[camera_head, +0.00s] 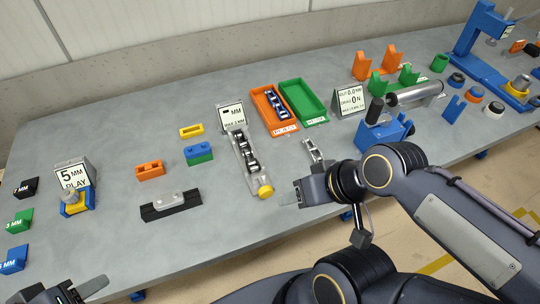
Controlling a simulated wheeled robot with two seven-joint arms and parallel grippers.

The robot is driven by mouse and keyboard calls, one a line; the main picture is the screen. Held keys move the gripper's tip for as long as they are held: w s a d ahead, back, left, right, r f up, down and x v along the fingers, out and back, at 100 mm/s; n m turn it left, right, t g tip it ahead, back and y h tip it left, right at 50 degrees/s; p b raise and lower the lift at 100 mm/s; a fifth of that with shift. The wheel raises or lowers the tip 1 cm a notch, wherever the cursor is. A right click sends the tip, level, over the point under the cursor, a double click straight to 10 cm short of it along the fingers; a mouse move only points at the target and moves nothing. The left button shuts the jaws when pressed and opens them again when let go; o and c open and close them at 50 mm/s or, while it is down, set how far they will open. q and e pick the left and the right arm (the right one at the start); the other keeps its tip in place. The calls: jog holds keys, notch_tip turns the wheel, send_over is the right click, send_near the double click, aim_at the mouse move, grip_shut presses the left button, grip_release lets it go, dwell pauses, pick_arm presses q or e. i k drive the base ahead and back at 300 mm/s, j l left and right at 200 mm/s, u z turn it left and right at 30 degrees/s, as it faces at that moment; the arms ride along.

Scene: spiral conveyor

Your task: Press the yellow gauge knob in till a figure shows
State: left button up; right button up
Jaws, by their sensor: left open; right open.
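The yellow gauge knob (265,191) sits at the near end of a narrow gauge (249,182) with a chain lying along it. A small display sign (231,113) stands at the gauge's far end and shows a dash before "MM", no figure. My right gripper (298,192) is open and just right of the knob, with a small gap between them. Nothing shows between its fingers. My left gripper (88,290) is open at the bottom left, beyond the table's near edge, partly cut off by the frame.
A short chain piece (312,150) lies behind my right gripper. An orange tray (269,122) with a chain and an empty green tray (303,103) stand at the back. A blue stand (381,134) stands at right.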

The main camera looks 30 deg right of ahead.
aim_at(265, 191)
jog(key=l+z, duration=0.1)
jog(key=z, duration=0.25)
jog(key=l+z, duration=0.1)
jog(key=z, duration=0.25)
